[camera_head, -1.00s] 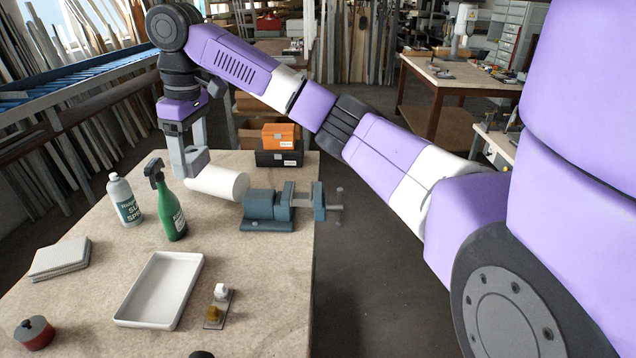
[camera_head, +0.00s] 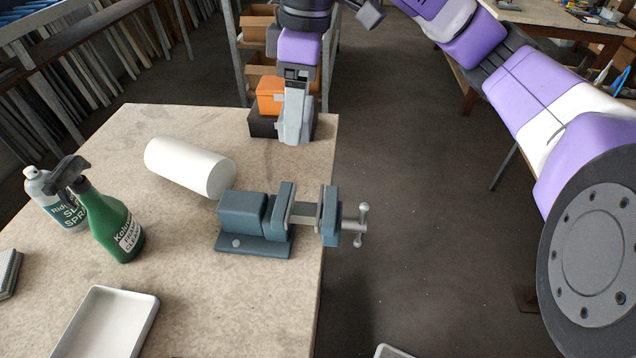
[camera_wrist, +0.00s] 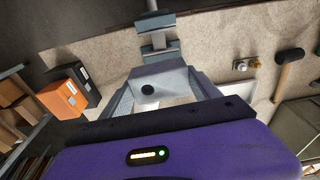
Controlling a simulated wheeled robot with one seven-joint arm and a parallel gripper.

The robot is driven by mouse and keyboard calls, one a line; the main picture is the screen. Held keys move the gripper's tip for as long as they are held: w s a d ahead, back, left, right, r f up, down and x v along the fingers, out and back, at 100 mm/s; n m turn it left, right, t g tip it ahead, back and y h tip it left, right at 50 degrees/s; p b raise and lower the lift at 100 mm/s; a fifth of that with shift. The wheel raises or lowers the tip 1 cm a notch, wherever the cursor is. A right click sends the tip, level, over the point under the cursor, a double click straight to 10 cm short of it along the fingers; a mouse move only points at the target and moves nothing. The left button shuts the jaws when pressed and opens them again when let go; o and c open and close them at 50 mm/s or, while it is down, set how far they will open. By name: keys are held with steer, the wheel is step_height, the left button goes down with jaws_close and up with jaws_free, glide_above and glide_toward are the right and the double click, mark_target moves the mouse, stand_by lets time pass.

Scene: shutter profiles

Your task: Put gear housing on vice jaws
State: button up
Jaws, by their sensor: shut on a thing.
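The gear housing (camera_wrist: 172,80) is a grey block with a dark round hole, held between the fingers of my gripper (camera_wrist: 160,90) in the wrist view. In the head view my gripper (camera_head: 294,122) points down near the table's far right corner, beyond the vice; the housing is hard to tell from the grey fingers there. The blue-grey vice (camera_head: 245,215) stands at the table's right edge. Its vice jaws (camera_head: 304,208) are apart, with a gap between them. The vice also shows in the wrist view (camera_wrist: 158,45), beyond the housing. The housing is apart from the jaws.
A white roll (camera_head: 185,166) lies just left of the vice. Orange (camera_head: 270,95) and black (camera_head: 263,122) boxes stand at the far corner behind my gripper. A green spray bottle (camera_head: 112,222), a spray can (camera_head: 62,205) and a white tray (camera_head: 105,325) are on the left.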

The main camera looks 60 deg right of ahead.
mark_target(303, 208)
steer(key=shift+s, duration=0.3)
steer(key=shift+a+f, duration=0.15)
steer(key=shift+f, duration=0.2)
step_height(303, 208, down, 19)
steer(key=shift+f+b, duration=0.15)
steer(key=shift+b, duration=0.75)
steer(key=shift+f, duration=0.2)
steer(key=o, duration=2)
steer(key=shift+r, duration=0.1)
